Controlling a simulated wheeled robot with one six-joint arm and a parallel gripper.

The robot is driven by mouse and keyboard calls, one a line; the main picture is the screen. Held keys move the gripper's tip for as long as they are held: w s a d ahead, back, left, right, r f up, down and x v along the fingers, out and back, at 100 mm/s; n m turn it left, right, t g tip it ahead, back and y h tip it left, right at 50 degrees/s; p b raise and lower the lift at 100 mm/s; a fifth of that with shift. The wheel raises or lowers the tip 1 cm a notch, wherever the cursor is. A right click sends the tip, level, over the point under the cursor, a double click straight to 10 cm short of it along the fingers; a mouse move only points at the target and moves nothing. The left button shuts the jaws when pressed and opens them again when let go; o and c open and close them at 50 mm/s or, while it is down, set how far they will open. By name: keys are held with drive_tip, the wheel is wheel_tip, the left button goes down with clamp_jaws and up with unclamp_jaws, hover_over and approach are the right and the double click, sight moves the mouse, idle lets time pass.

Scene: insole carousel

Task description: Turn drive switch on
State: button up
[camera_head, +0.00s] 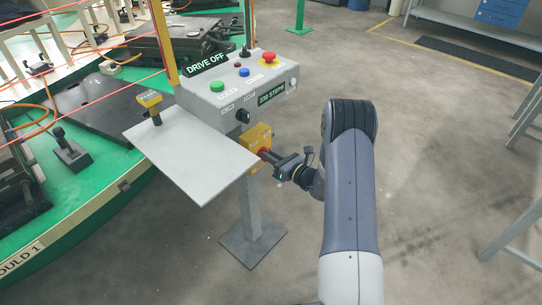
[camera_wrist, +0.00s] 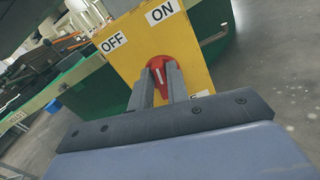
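The drive switch is a red knob with a white mark (camera_wrist: 159,66) on a yellow box (camera_wrist: 190,50), labelled OFF at upper left and ON at upper right. The white mark points roughly upward in the wrist view, between the two labels. In the head view my gripper (camera_head: 268,155) reaches the box from the right and partly hides the knob. A display (camera_head: 206,63) reads DRIVE OFF.
The console (camera_head: 225,95) has a red mushroom button (camera_head: 269,58), green and blue buttons, a black knob (camera_head: 243,116) and a grey side shelf (camera_head: 190,150). The green carousel (camera_head: 100,190) lies to the left. The floor to the right is largely clear, with a metal frame at the edge.

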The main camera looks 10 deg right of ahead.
clamp_jaws()
drive_tip(key=shift+w+d+f+m+b, duration=0.15)
drive_tip(key=shift+m+b, duration=0.3)
drive_tip(key=shift+m, duration=1.15)
drive_tip(key=shift+d+m+b, duration=0.1)
drive_tip(key=shift+m+b, duration=0.3)
drive_tip(key=shift+m, duration=1.2)
drive_tip(key=shift+o, duration=2.3)
unclamp_jaws()
